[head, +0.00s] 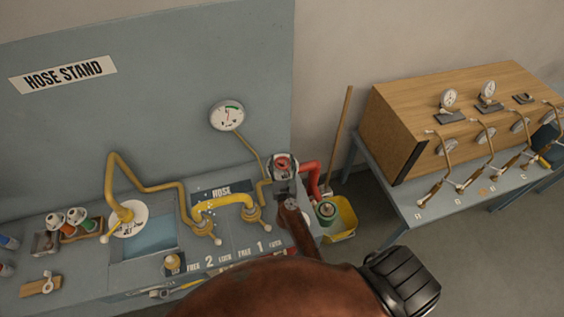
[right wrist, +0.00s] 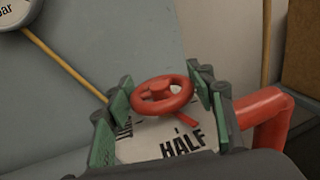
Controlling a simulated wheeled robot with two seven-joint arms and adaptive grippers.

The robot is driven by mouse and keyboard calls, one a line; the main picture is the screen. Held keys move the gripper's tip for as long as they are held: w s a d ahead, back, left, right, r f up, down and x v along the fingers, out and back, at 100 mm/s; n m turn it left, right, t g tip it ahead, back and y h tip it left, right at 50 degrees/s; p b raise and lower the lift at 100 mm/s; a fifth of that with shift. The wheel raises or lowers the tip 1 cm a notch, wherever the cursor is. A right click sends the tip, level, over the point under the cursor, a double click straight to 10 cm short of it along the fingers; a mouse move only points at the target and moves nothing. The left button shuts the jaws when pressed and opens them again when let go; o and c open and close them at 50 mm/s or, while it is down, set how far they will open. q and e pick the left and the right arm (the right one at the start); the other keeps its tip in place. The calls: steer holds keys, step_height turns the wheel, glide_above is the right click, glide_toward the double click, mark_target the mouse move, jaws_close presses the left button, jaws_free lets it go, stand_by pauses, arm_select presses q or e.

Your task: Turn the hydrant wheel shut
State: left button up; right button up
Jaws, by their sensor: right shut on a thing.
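The red hydrant wheel (right wrist: 163,96) sits between the green-padded fingers of my right gripper (right wrist: 160,92) in the right wrist view. The gripper is shut on the wheel, with a pad at either side of its rim. Below the wheel is a pale dial plate (right wrist: 165,140) reading "HALF"; its other lettering is partly hidden. A short red pointer (right wrist: 188,120) lies near that word. In the head view my right gripper (head: 283,168) is over the red wheel (head: 283,160) at the stand's right end. The red hydrant pipe (head: 311,177) bends down beside it. My left gripper is out of view.
The hose stand (head: 60,292) carries yellow pipes (head: 113,183), a round gauge (head: 227,115) and small valves. A yellow bucket (head: 344,215) and a leaning wooden pole (head: 339,135) stand right of the hydrant. A bench (head: 400,212) with a wooden gauge box (head: 410,125) is farther right.

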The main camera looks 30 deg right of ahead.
mark_target(282, 161)
stand_by(0.4)
steer(key=o, duration=1.2)
steer(key=shift+r, duration=0.1)
steer(key=shift+r, duration=4.95)
